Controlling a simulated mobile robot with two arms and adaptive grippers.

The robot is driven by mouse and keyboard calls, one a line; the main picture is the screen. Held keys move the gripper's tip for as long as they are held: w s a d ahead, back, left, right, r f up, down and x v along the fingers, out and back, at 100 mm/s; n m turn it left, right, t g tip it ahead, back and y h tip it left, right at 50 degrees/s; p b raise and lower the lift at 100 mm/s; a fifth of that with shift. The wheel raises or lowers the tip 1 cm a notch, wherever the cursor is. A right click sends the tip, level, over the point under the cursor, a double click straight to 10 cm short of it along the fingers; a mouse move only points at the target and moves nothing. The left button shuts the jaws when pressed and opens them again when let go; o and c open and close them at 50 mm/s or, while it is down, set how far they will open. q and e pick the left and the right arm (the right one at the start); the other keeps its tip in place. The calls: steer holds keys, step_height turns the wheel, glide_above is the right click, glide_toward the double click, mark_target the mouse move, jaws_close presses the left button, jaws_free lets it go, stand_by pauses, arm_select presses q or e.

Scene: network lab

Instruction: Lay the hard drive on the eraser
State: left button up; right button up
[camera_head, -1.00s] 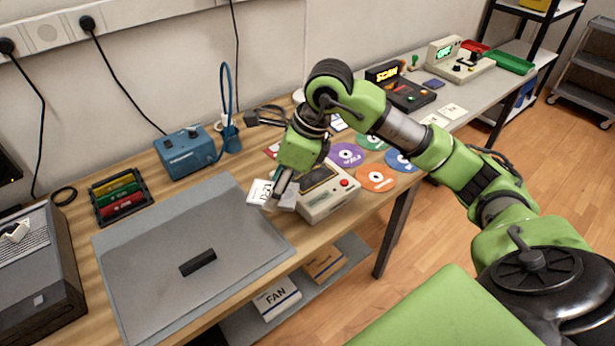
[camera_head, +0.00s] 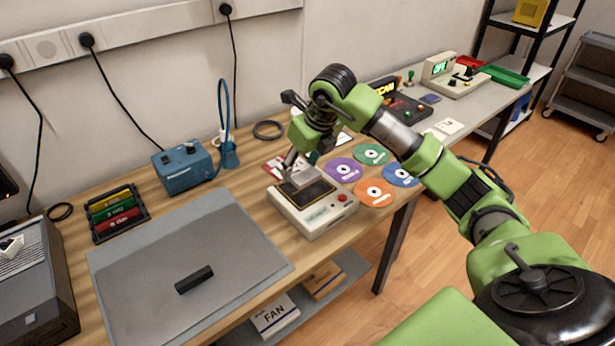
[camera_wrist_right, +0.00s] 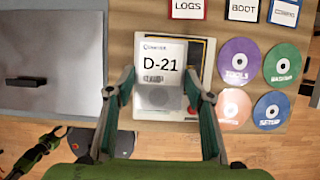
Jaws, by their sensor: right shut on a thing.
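The hard drive is a silver box with a white label reading D-21 (camera_wrist_right: 160,62); in the head view it (camera_head: 304,177) is over the dark top of the eraser. The eraser (camera_head: 318,217) is a beige box with a dark, yellow-edged top and a red button; the drive hides much of it (camera_wrist_right: 207,55) in the wrist view. My right gripper (camera_head: 292,168) is shut on the drive, one finger on each side in the wrist view (camera_wrist_right: 162,84). I cannot tell whether drive and eraser touch. Part of my left arm's gripper (camera_wrist_right: 50,140) shows at lower left there, its jaws unclear.
Colored discs (camera_head: 374,192) lie right of the eraser, with labeled cards behind it. A blue device (camera_head: 183,168) stands at the back. The table's front edge is close to the eraser.

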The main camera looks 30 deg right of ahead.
mark_target(309, 165)
steer(key=d+f, duration=0.1)
steer(key=w+d+f, duration=0.1)
steer(key=f, duration=0.2)
steer(key=shift+w+d+f, duration=0.1)
steer(key=shift+w+d, duration=0.15)
steer(key=shift+d, duration=0.15)
steer(key=f+p, duration=0.1)
steer(key=f, duration=0.2)
steer(key=shift+w+d+f, duration=0.1)
steer(key=shift+d+f, duration=0.1)
steer(key=o, duration=1.3)
steer(key=shift+r, duration=0.1)
steer(key=v, duration=1.2)
steer(key=shift+a+b, duration=0.1)
steer(key=shift+b, duration=0.25)
